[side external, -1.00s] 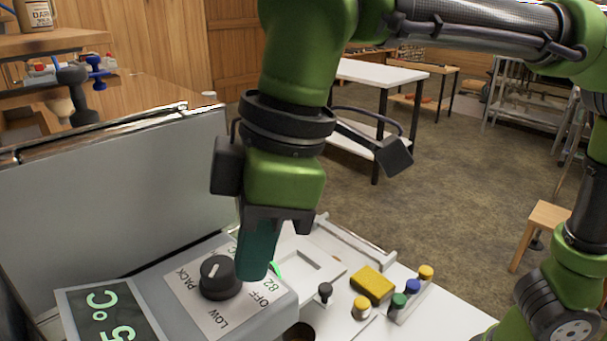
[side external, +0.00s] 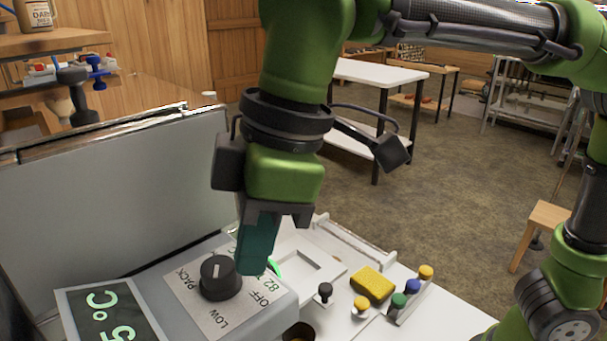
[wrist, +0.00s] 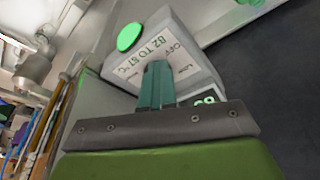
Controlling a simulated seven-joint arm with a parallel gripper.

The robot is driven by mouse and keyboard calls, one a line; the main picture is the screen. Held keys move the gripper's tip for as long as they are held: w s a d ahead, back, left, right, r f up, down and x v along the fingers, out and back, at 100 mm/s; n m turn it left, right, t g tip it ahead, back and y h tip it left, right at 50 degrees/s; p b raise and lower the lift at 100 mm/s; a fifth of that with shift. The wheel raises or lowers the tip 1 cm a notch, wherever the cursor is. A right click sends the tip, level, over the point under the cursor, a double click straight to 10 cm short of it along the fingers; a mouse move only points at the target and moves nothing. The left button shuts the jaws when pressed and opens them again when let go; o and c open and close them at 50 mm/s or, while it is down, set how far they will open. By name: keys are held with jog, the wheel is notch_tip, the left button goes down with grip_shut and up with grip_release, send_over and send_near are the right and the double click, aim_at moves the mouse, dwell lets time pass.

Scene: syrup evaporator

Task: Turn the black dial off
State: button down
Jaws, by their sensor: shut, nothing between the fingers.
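The black dial (side external: 220,278) stands on a white label plate (side external: 214,327) on the grey control box. PACK is printed at its upper left, OFF at its right and LOW below. Its white mark points straight up in the side view, not at OFF. My gripper (side external: 252,268) is shut and empty, with its teal fingers pointing down just right of the dial. I cannot tell whether they touch it. In the wrist view the shut fingers (wrist: 156,84) cover the middle of the panel, and the dial is hidden behind them.
A green lamp (wrist: 130,37) is lit on the box, and a display (side external: 110,318) reads °C. To the right are a black-topped knob (side external: 325,290), a yellow sponge (side external: 372,285) and several capped bottles. A tall grey panel (side external: 110,200) stands behind the box.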

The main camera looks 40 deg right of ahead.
jog(key=shift+w+d+f, duration=0.25)
jog(key=shift+w+d, duration=0.05)
jog(key=shift+w, duration=0.25)
jog(key=shift+w+d+f, duration=0.2)
jog(key=shift+w+d, duration=0.05)
jog(key=shift+w, duration=0.35)
jog(key=shift+d, duration=0.35)
notch_tip(320, 180, up, 6)
jog(key=shift+s+r, duration=0.2)
jog(key=shift+s, duration=0.15)
jog(key=shift+s+a+f, duration=0.35)
jog(key=shift+f, duration=0.7)
jog(key=shift+s+a+f, duration=0.35)
jog(key=shift+a+f, duration=0.05)
jog(key=shift+f, duration=0.65)
jog(key=shift+s+a+f, duration=0.35)
jog(key=shift+f, duration=0.7)
